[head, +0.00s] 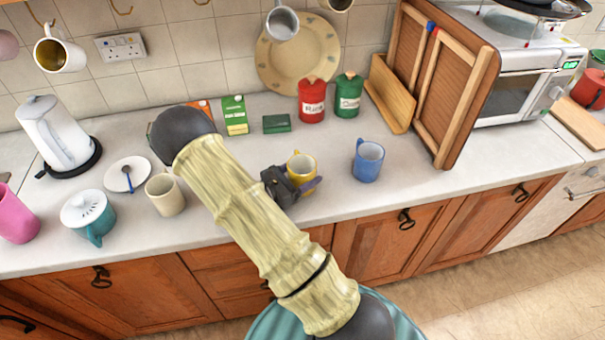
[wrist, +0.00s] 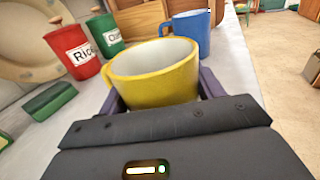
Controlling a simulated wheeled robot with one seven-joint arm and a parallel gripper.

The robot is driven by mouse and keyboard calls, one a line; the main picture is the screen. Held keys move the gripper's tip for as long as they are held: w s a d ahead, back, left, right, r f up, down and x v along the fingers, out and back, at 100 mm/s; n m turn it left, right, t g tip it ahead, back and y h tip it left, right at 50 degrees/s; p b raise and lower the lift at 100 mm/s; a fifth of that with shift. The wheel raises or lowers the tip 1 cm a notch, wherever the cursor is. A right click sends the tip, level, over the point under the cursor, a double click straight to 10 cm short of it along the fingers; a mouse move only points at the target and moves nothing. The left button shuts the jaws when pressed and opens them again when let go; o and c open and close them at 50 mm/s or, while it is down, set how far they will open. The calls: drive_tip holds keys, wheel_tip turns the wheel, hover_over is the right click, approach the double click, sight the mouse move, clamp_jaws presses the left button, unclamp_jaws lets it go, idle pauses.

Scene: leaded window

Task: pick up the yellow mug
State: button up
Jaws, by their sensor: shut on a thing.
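The yellow mug (head: 302,166) stands upright on the worktop in the head view, partly hidden by my gripper (head: 297,188). In the wrist view the yellow mug (wrist: 155,78) sits between the two fingers of my gripper (wrist: 158,93), with its handle at the left and its mouth open upward. The fingers are shut on the mug's sides. I cannot tell whether its base touches the worktop.
A blue mug (head: 368,160) stands to the right, apart from the yellow one. A cream mug (head: 165,195) stands left. Red (head: 312,100) and green (head: 347,96) canisters and a green box (head: 276,124) are behind. The worktop (head: 425,185) is clear at front right.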

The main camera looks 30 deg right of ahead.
wheel_tip(320, 180, up, 10)
drive_tip(key=shift+b, duration=0.35)
idle(1.4)
